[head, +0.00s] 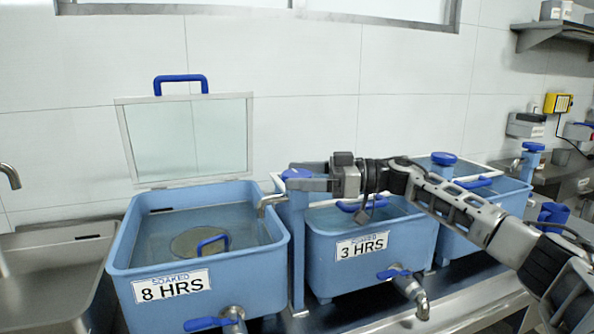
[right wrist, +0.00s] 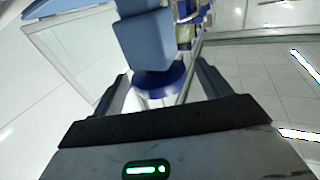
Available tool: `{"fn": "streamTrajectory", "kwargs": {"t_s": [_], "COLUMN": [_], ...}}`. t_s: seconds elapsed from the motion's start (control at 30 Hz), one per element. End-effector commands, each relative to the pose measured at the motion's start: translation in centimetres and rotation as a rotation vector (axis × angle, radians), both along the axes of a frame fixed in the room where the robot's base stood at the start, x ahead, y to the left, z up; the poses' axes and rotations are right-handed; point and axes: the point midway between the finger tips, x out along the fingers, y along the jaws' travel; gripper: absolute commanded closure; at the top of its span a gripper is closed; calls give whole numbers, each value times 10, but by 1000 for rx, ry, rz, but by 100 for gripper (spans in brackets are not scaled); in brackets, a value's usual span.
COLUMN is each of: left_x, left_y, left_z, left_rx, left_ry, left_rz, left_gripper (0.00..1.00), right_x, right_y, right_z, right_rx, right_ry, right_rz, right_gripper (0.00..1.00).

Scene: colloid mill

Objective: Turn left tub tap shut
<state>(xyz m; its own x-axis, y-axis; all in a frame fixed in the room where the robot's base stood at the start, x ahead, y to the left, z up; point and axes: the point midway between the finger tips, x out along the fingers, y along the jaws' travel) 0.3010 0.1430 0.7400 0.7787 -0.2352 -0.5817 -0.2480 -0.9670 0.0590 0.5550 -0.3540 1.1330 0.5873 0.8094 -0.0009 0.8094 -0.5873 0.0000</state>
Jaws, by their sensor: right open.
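The left tub (head: 203,283), labelled 8 HRS, is a blue basin holding water. At its back right corner a tap has a steel spout (head: 270,201) over the tub and a round blue knob (head: 297,173) on a blue post (head: 298,245). My right gripper (head: 308,181) is at this knob. In the right wrist view the dark blue knob (right wrist: 160,82) lies between the two open fingers (right wrist: 161,88), with a gap visible around it. Part of the knob is hidden by the gripper in the head view. My left gripper is not in view.
The middle tub (head: 368,265), labelled 3 HRS, stands right of the post, under my right arm. A raised glass lid (head: 190,138) stands behind the left tub. Blue-levered drain valves (head: 215,322) stick out at the front. A steel sink (head: 60,275) is at left.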

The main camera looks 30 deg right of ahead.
Motion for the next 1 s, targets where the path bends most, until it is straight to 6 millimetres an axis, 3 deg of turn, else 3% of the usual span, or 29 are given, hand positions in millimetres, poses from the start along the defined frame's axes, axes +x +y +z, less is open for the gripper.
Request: {"fn": "streamTrajectory", "kwargs": {"t_s": [0.4, 0.43, 0.57, 0.6, 1.0], "left_x": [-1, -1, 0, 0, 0], "left_y": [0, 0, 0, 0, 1], "left_z": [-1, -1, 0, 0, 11], "left_rx": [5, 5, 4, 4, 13], "left_ry": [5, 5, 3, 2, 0], "left_rz": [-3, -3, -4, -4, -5], "left_gripper": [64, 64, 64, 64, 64], "right_x": [6, 6, 6, 6, 5], "right_y": [8, 8, 8, 8, 8], "right_z": [0, 0, 0, 0, 1], "right_rx": [1, 1, 1, 1, -2], "right_ry": [-1, -1, -1, -1, 4], "right_rz": [-1, -1, -1, -1, -64], "right_gripper": [23, 26, 62, 67, 67]}}
